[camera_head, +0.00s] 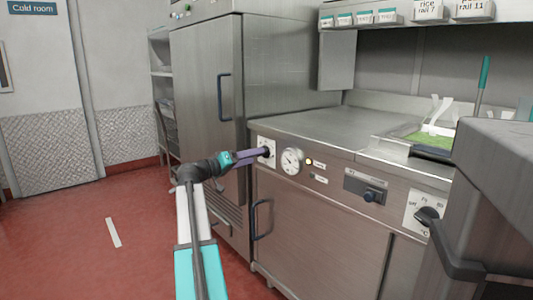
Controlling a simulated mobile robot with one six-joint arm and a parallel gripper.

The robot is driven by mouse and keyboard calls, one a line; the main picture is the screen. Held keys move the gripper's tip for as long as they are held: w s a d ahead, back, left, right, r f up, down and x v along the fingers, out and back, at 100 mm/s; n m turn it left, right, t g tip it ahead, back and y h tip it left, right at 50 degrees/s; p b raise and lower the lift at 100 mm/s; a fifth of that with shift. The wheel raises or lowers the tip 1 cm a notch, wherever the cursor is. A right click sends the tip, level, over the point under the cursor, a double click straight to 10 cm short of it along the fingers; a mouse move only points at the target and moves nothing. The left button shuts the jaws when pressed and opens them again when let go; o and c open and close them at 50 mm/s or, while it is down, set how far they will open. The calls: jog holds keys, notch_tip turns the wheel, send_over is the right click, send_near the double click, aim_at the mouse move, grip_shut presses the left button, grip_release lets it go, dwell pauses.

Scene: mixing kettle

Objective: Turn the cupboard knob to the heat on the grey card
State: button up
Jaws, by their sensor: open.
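My gripper (266,152), with purple fingers, reaches from the left to a white dial plate (262,141) at the left end of the steel cupboard front. The fingertips lie over the knob on that plate, so the knob is mostly hidden and its pointer cannot be read. The gripper is open at the knob; I cannot tell whether the fingers touch it. A round white gauge (292,161) with a dark needle sits just right of the plate. I cannot make out a grey card with a readable heat.
A grey panel with a dark knob (370,196) and a white dial with a black knob (427,215) are further right. The cupboard door handle (262,219) sticks out below. Red floor is free at left.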

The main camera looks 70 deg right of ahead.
jog(key=shift+v, duration=2.2)
